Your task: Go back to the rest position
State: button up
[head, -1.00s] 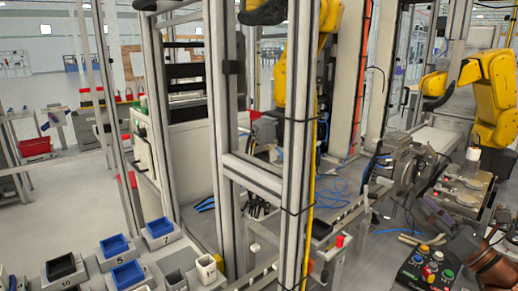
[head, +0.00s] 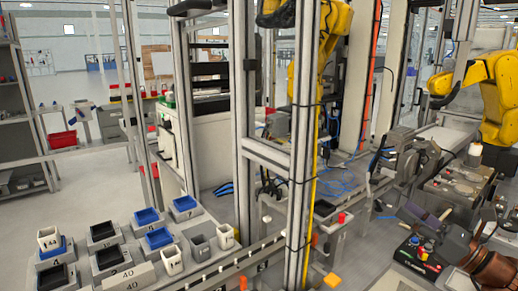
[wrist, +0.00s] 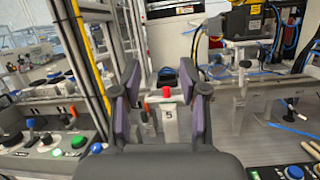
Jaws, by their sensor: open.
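My gripper (wrist: 165,100) shows in the wrist view with its two dark purple-grey fingers spread apart. No object is held between them. Behind the gap, apart from the fingers, is a grey post with a red button on top (wrist: 167,92) and the number 5 on it. In the head view my brown and dark arm reaches in at the lower right edge.
A button panel (head: 420,255) lies close to my arm. Aluminium frame posts (head: 301,150) stand mid-view. Yellow robot arms (head: 497,100) are behind. Blue and black bins (head: 158,238) and white cups (head: 172,261) fill the lower left. Open floor (head: 100,185) lies beyond them.

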jog(key=s+a+f+n+g+y, duration=0.1)
jog(key=s+a+f+n+g, duration=0.1)
jog(key=a+n+g, duration=0.5)
jog(key=s+a+f+n+g+y, duration=0.1)
jog(key=s+a+f+n+g, duration=0.15)
jog(key=a, duration=0.95)
jog(key=s+a+f+n+g+h, duration=0.2)
jog(key=s+a+f+n+g, duration=0.4)
jog(key=s+a, duration=0.25)
jog(key=s+d+f+n+g+h, duration=0.1)
jog(key=s+f+n+g+h, duration=0.15)
jog(key=s+n, duration=0.2)
jog(key=s+f+n+g+h, duration=0.1)
jog(key=s+f+n+h, duration=0.25)
jog(key=s, duration=0.25)
jog(key=s+d+n+h, duration=0.5)
jog(key=d+n+h, duration=0.1)
jog(key=d+h, duration=0.15)
notch_tip(320, 180, down, 12)
jog(key=s+d+b, duration=0.2)
jog(key=b, duration=0.8)
notch_tip(320, 180, up, 16)
jog(key=w+p, duration=0.1)
jog(key=p, duration=1.3)
jog(key=shift+w+a+f+p, duration=0.15)
jog(key=shift+w+a+p, duration=0.1)
jog(key=shift+p, duration=0.05)
